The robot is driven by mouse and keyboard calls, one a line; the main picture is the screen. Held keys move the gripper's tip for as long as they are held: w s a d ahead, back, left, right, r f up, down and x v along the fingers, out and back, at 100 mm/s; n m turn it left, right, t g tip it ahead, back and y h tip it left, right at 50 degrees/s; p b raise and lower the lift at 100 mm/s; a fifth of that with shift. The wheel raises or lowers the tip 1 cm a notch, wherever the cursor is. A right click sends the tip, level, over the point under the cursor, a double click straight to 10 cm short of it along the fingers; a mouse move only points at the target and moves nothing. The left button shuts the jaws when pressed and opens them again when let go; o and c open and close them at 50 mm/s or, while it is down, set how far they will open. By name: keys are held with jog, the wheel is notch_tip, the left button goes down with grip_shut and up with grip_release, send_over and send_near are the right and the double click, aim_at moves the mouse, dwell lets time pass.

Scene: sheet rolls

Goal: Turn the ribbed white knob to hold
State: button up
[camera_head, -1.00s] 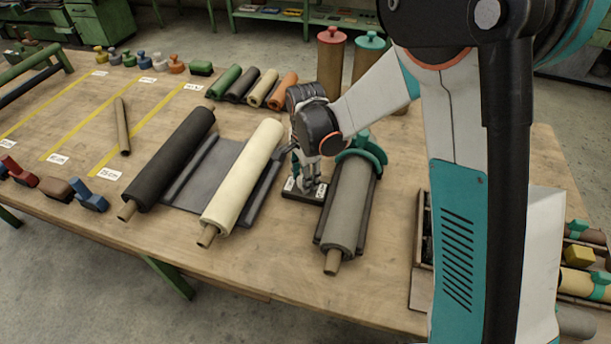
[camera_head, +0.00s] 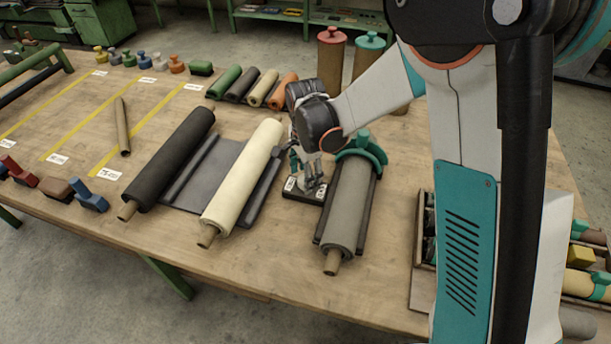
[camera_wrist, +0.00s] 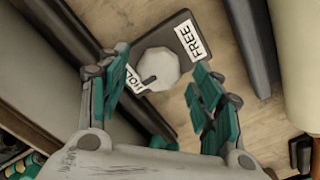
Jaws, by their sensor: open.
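The ribbed white knob (camera_wrist: 158,67) sits on a dark plate (camera_wrist: 179,22) on the table, between the cream roll and the grey roll. A FREE label (camera_wrist: 190,41) is at its upper right and a HOLD label (camera_wrist: 124,72) at its lower left, partly covered by a finger. A dark mark on the knob faces the lower left, towards the HOLD side. My gripper (camera_head: 308,179) is over the plate, open, with its teal-padded fingers spread to either side of the knob in the wrist view. I see gaps between fingers and knob. The knob is mostly hidden in the head view.
The grey roll (camera_head: 348,213) lies in a dark cradle close on the right, with a teal curved piece (camera_head: 367,150) at its far end. The cream roll (camera_head: 240,185) and black roll (camera_head: 172,160) lie left. Bare tabletop (camera_head: 270,252) shows in front.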

notch_tip(320, 180, up, 11)
dwell(0.4)
jog(key=s+d+r+n+t, duration=0.4)
jog(key=s+d+r+n, duration=0.1)
jog(key=s+d+r, duration=0.3)
jog(key=s+d+n+t, duration=0.3)
jog(key=s+d+n, duration=0.5)
jog(key=s, duration=0.4)
jog(key=shift+s+d+r, duration=0.3)
jog(key=shift+s+r, duration=0.1)
dwell(0.4)
